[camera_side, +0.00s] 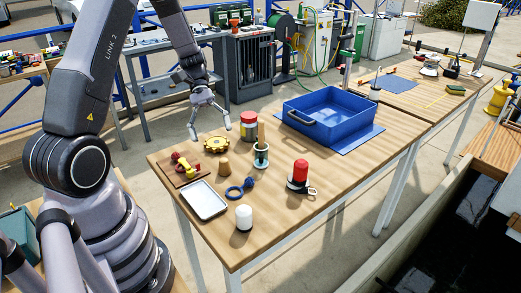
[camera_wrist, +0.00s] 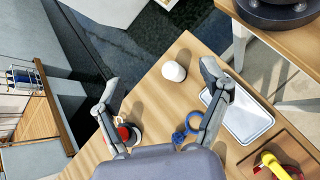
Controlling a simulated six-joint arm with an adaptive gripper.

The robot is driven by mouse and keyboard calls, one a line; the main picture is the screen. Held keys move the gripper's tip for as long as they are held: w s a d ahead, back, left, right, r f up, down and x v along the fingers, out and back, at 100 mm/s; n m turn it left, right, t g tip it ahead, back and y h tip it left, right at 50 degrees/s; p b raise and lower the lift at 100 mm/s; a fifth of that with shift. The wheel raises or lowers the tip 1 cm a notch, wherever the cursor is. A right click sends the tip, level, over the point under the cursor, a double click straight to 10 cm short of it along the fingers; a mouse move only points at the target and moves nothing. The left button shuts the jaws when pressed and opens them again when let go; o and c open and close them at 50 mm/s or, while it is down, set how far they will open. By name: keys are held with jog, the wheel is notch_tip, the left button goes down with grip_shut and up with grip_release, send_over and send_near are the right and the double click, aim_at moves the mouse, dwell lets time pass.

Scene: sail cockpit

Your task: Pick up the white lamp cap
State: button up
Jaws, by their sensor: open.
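The white lamp cap (camera_side: 244,218) is a small white cylinder with a rounded top. It stands upright near the front corner of the wooden table (camera_side: 345,170). In the wrist view the cap (camera_wrist: 174,71) appears between my fingertips, nearer the right one, with clear distance below them. My gripper (camera_side: 210,132) is open and empty, high over the table's back left part in the side view. Its two spread fingers also frame the wrist view (camera_wrist: 161,72). Nothing touches the cap.
A white tray (camera_side: 204,200) and a blue ring-shaped item (camera_side: 236,190) lie near the cap. A red-topped item (camera_side: 300,172) stands to its right. A blue bin (camera_side: 325,115) sits farther back. The table edge is close to the cap.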

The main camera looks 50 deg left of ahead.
jog(key=a+f+n+t+h, duration=0.25)
jog(key=f+n+h, duration=0.25)
jog(key=f, duration=0.6)
jog(key=n+t+h, duration=0.3)
jog(key=n+t, duration=0.2)
send_near(245, 211)
jog(key=shift+g, duration=0.25)
jog(key=v, duration=0.4)
jog(key=shift+w+a+f, duration=0.15)
jog(key=shift+w+a, duration=0.05)
jog(key=shift+a, duration=0.15)
jog(key=shift+d+f, duration=0.15)
jog(key=shift+f, duration=0.1)
jog(key=x, duration=1.3)
jog(key=shift+w+d+f, duration=0.15)
jog(key=shift+w+d, duration=0.1)
jog(key=c, duration=1.3)
